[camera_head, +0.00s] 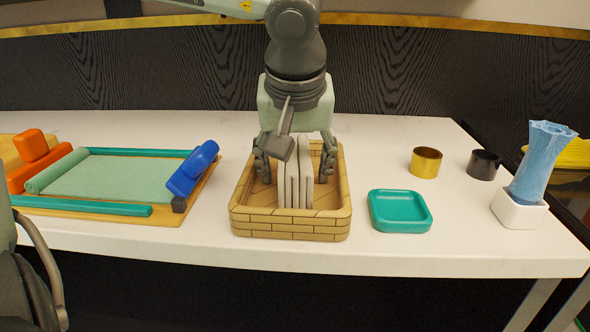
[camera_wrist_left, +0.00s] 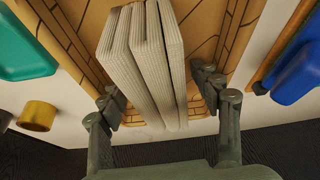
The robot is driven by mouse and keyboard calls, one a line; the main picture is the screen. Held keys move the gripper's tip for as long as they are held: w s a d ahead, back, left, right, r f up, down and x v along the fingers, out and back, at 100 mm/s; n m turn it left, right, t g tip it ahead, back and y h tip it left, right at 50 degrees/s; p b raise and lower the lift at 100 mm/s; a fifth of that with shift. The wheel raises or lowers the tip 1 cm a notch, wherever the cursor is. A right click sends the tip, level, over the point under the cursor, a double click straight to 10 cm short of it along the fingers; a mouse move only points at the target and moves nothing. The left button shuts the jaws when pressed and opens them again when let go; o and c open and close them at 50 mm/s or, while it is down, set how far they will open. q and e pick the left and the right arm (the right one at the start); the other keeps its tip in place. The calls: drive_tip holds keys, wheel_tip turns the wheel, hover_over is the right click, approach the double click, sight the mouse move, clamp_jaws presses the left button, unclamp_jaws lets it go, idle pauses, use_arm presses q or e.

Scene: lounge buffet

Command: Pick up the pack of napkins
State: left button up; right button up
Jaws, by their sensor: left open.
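The pack of napkins (camera_head: 294,192) is a pale grey stack of folded sheets, standing upright on edge in a tan tray with brick-like walls (camera_head: 290,229). In the left wrist view the pack (camera_wrist_left: 145,52) shows its ribbed layers. My left gripper (camera_head: 295,163) points down over the tray, its fingers apart on either side of the pack. In the left wrist view the open fingers (camera_wrist_left: 160,95) show gaps to the pack on both sides. Part of the pack is hidden behind a dark gripper part in the head view. My right gripper is not in view.
A teal dish (camera_head: 400,211), a gold ring (camera_head: 425,162), a black ring (camera_head: 483,165) and a blue vase on a white base (camera_head: 542,160) stand to the right. A board with a green mat (camera_head: 115,178) and a blue object (camera_head: 192,170) lies left. White tabletop is bare in front.

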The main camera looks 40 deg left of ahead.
use_arm(q)
drive_tip(key=c, duration=1.3)
drive_tip(key=shift+r, duration=0.1)
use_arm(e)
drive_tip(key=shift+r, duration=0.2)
use_arm(q)
drive_tip(key=shift+r+p, duration=0.15)
drive_tip(key=shift+p, duration=0.2)
drive_tip(key=shift+r, duration=0.35)
wheel_tip(320, 180, up, 9)
drive_tip(key=shift+w+f+p, duration=0.1)
drive_tip(key=shift+f+p, duration=0.05)
drive_tip(key=shift+p, duration=0.65)
wheel_tip(320, 180, up, 9)
drive_tip(key=shift+f+p, duration=0.15)
drive_tip(key=shift+p, duration=0.45)
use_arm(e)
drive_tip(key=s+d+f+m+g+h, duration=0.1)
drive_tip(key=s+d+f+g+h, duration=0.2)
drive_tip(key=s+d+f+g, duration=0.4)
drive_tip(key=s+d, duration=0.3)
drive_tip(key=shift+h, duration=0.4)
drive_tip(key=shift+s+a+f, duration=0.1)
